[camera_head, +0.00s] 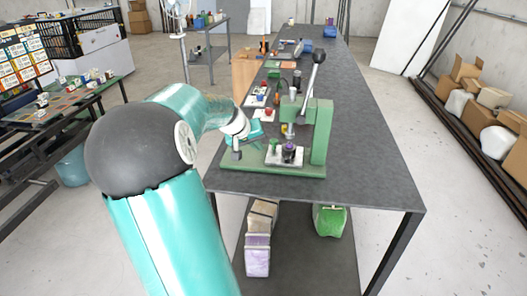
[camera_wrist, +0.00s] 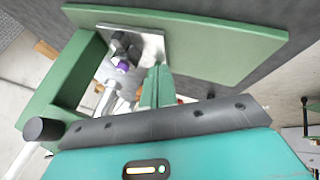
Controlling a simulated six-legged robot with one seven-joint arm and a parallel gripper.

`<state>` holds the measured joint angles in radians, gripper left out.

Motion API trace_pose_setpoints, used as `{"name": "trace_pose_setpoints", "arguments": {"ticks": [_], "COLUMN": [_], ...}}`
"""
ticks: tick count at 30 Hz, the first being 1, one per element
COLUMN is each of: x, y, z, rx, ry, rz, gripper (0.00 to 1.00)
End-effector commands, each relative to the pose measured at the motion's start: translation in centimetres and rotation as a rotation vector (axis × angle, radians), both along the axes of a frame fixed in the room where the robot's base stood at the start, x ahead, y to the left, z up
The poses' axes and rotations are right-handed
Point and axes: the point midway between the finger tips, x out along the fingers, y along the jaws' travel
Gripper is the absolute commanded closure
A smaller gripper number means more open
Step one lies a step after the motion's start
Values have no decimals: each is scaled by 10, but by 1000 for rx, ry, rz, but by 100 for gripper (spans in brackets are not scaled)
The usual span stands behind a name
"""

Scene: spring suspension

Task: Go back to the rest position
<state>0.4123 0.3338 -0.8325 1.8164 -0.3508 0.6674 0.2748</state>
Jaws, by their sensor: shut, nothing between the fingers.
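My gripper (camera_head: 257,138) is at the left side of the green press (camera_head: 322,133), above its base plate and close to the spring fixture. In the wrist view my gripper's fingers (camera_wrist: 157,84) look shut and empty, beside the metal plate. That silver plate (camera_wrist: 152,45) lies on the green base and carries a dark part with a purple piece (camera_wrist: 122,66). In the head view this purple-and-black part (camera_head: 289,150) stands upright on its plate. My forearm hides part of the bench's left edge.
The long grey bench (camera_head: 370,150) holds small parts and tools farther back; its right side is clear. A lower shelf holds bags (camera_head: 258,240) and a green container (camera_head: 329,220). Cardboard boxes (camera_head: 493,97) line the right wall. Another bench (camera_head: 60,110) stands at left.

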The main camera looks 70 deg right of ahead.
Motion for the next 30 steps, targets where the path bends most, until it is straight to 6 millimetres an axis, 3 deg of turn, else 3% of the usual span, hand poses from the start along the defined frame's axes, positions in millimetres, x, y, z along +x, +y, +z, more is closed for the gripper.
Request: {"name": "trace_pose_setpoints", "arguments": {"ticks": [7, 18, 21, 23, 26, 30], "x": [9, 11, 20, 33, 66, 116], "y": [19, 24, 34, 48, 88, 171], "z": [30, 34, 33, 31, 27, 29], "rx": [-1, 0, 16, 39, 99, 200], "ry": [-3, -1, -20, -46, -111, -206], "rz": [1, 0, 22, 55, 151, 338], "gripper": [100, 100, 100, 100, 100, 100]}}
